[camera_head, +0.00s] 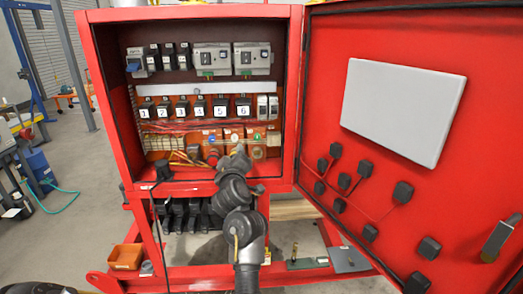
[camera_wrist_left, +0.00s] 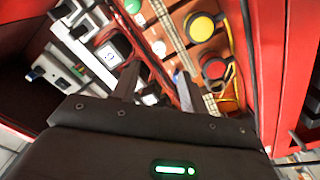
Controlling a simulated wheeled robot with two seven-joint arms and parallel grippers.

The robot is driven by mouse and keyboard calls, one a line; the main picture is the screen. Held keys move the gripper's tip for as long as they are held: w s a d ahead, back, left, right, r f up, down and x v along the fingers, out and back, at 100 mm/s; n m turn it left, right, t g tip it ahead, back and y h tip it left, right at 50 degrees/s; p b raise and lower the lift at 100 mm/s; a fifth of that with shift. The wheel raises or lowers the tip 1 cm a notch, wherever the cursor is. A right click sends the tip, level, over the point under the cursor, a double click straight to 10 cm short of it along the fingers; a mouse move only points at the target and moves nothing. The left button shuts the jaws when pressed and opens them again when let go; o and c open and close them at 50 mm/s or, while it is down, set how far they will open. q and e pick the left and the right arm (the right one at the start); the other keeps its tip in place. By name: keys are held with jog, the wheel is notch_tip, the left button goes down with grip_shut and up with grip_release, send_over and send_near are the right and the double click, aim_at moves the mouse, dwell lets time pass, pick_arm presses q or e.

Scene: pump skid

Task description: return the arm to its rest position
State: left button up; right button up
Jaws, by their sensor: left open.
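My left arm (camera_head: 240,225) rises from the lower middle of the head view to the open red cabinet (camera_head: 105,100). My left gripper (camera_head: 238,155) is at the lower part of the cabinet opening, in front of the row of orange modules. Its fingers are small and partly hidden there. In the left wrist view my left gripper (camera_wrist_left: 157,90) shows two dark fingers spread apart with nothing held between them. Beyond them are a yellow button (camera_wrist_left: 202,26) and a red button (camera_wrist_left: 214,68) on orange modules. My right gripper is not in view.
The cabinet door (camera_head: 330,110) stands open at the right, with a grey panel (camera_head: 402,110) and several black wired parts. Numbered black switches (camera_head: 200,107) line the cabinet. An orange bin (camera_head: 125,257) sits low at the left. Open floor (camera_head: 80,220) lies left of the skid.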

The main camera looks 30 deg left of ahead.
pick_arm(q)
jog(key=s+d+f+m+g+h, duration=0.1)
jog(key=s+d+f+m+h, duration=0.4)
jog(key=f, duration=0.5)
jog(key=s+d+f+m+g+h, duration=0.2)
jog(key=s+d+f+m+h, duration=0.35)
jog(key=f, duration=0.55)
jog(key=s+d+f+m+g, duration=0.3)
jog(key=s+d+f, duration=0.15)
jog(key=s, duration=0.45)
jog(key=s+d+f+m+g, duration=0.25)
jog(key=s+f, duration=0.25)
jog(key=s, duration=0.3)
jog(key=s+d+f+m+g, duration=0.3)
jog(key=s+d+f, duration=0.1)
jog(key=s, duration=0.5)
notch_tip(320, 180, down, 24)
jog(key=b, duration=0.1)
jog(key=s+a+f+g+b, duration=0.1)
jog(key=s+a+f+g, duration=0.1)
jog(key=s+f, duration=1.5)
notch_tip(320, 180, down, 3)
jog(key=shift+a+r+h, duration=0.15)
jog(key=shift+a+h, duration=0.2)
jog(key=shift+a, duration=0.2)
